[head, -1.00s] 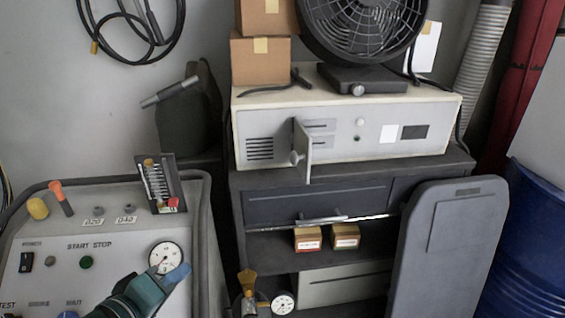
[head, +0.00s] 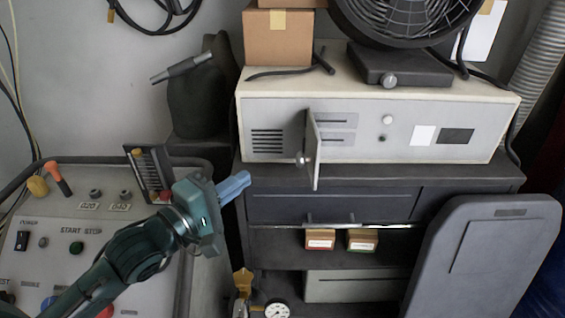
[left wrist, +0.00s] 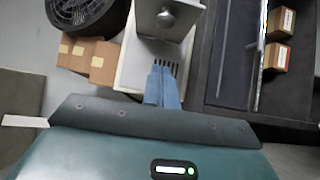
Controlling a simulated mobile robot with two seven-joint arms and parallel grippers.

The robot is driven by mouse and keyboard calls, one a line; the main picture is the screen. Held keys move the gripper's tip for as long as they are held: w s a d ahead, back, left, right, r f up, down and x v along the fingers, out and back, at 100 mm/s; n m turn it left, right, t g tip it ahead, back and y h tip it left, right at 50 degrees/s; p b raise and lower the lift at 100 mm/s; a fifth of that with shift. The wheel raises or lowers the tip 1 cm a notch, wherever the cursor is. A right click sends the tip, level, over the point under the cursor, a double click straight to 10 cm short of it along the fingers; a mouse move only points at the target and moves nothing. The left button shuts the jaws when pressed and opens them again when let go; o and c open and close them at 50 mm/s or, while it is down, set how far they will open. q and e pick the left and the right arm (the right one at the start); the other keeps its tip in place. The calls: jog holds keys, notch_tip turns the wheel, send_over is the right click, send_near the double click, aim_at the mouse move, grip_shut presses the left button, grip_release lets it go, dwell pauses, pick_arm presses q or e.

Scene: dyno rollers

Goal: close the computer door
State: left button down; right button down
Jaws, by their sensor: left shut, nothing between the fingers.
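The computer (head: 370,115) is a beige, wide case on top of a dark cabinet. Its small door (head: 313,150) stands open, sticking out from the front panel, with a round knob (head: 303,159) on it. In the left wrist view the door (left wrist: 150,18) and its knob (left wrist: 166,18) show at the top, just beyond the fingers. My left gripper (head: 236,186) is shut and empty, with blue fingers, left of and slightly below the door, apart from it. It also shows in the left wrist view (left wrist: 163,82). My right gripper is not in view.
A black fan (head: 405,40) and cardboard boxes (head: 278,36) stand on the computer. A control console (head: 60,215) lies below my left arm. The dark cabinet (head: 300,206) has a drawer and a shelf with two small boxes. A grey panel (head: 490,260) stands at right.

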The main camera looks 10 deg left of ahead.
pick_arm(q)
jog(key=w+d+p, duration=0.1)
jog(key=w+d, duration=0.5)
jog(key=shift+w+d+p, duration=0.2)
jog(key=shift+d+p, duration=0.1)
jog(key=shift+d, duration=0.05)
jog(key=shift+w+d, duration=0.1)
